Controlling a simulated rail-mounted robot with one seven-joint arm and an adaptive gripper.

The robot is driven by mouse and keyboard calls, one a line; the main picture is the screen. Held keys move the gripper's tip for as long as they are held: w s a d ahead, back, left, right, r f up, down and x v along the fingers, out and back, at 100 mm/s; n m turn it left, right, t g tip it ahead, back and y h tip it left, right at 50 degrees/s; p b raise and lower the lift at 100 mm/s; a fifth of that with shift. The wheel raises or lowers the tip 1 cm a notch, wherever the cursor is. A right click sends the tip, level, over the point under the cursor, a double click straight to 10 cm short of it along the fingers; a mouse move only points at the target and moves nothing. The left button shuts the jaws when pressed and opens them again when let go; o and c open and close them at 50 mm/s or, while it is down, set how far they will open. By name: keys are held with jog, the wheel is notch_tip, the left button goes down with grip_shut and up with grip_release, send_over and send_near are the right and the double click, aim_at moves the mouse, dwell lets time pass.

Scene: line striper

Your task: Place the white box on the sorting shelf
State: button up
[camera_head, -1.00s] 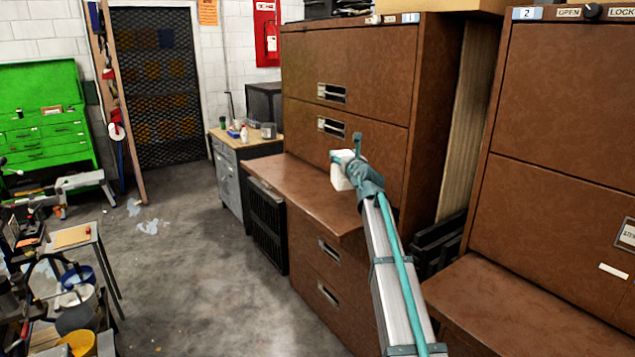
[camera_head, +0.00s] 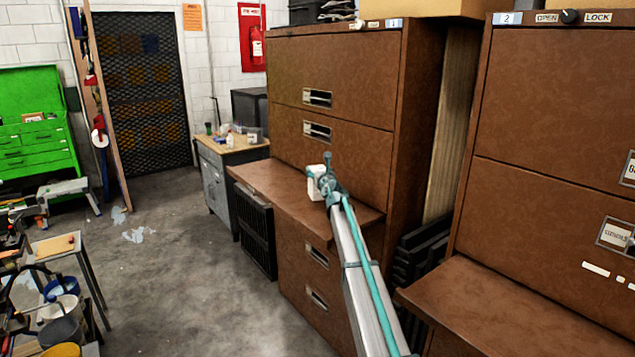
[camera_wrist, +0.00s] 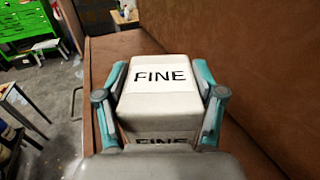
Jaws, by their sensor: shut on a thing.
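The white box (camera_head: 314,182) is in my gripper (camera_head: 325,180) above the brown ledge (camera_head: 270,184) that juts from cabinet 1. In the wrist view, the box (camera_wrist: 160,92) reads "FINE" on its top and on the side facing the camera. The teal and grey fingers of my gripper (camera_wrist: 160,76) are shut on its left and right sides. The brown ledge also shows behind the box (camera_wrist: 115,46) in the wrist view. I cannot tell whether the box's underside touches the ledge. No sorting shelf is labelled as such.
Cabinet 1's drawer fronts (camera_head: 340,80) rise right behind the ledge. Cabinet 2 (camera_head: 560,120) stands to the right with its own ledge (camera_head: 500,300). A workbench (camera_head: 235,150) stands beyond the ledge. The ledge looks bare around the box.

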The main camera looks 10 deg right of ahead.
jog(key=shift+w+f+b, duration=0.2)
jog(key=shift+f+b, duration=0.2)
jog(key=shift+f, duration=0.6)
jog(key=shift+w+f+b, duration=0.2)
jog(key=shift+f+b, duration=0.15)
jog(key=shift+f, duration=0.65)
jog(key=shift+f, duration=0.1)
jog(key=o, duration=1.8)
jog(key=shift+c, duration=0.2)
jog(key=s+d, duration=0.1)
jog(key=s, duration=1.1)
jog(key=shift+b, duration=0.3)
